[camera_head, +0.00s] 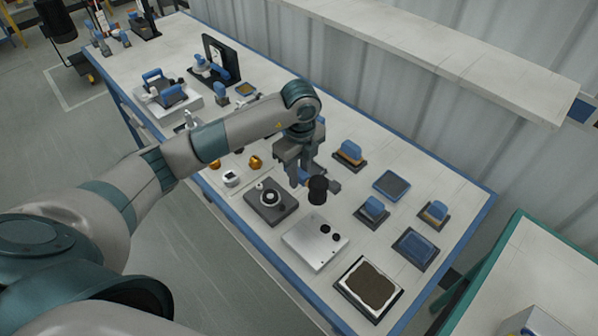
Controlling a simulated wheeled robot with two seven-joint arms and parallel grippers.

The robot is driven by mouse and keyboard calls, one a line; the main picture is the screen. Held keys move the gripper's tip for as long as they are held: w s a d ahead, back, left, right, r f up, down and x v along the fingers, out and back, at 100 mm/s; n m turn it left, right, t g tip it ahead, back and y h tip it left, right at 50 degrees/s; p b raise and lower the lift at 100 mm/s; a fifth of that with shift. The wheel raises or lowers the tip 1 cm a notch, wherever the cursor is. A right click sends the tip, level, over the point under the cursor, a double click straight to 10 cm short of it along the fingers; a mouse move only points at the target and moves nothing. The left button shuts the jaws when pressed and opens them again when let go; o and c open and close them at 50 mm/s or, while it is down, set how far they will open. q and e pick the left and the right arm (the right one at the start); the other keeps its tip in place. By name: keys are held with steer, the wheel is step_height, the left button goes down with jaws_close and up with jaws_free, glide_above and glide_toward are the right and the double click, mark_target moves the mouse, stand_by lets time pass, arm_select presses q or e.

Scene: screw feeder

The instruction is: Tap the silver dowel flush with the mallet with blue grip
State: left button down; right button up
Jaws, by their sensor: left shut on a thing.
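My left gripper (303,172) is shut on the mallet and points down over the workbench. The mallet (318,190) shows a dark cylindrical head at the right of the fingers; its grip is mostly hidden by the fingers. The head appears above the far edge of a silver plate block (306,245). Dark round spots show on the plate's top; I cannot make out the silver dowel for certain. I cannot tell how high the mallet is above the plate. My right gripper is not in view.
A dark block with a round fitting (271,198) lies left of the plate. A dark-filled tray (344,285) is at the front. Blue-topped brushes or blocks (373,209) and flat pads (415,248) lie to the right. Brass parts (256,162) sit behind left.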

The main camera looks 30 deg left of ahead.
arm_select(q)
steer(key=shift+f, duration=0.1)
stand_by(0.4)
step_height(320, 180, down, 6)
steer(key=b, duration=0.4)
steer(key=shift+b, duration=0.3)
stand_by(0.5)
steer(key=shift+f+b, duration=0.25)
steer(key=shift+b, duration=0.05)
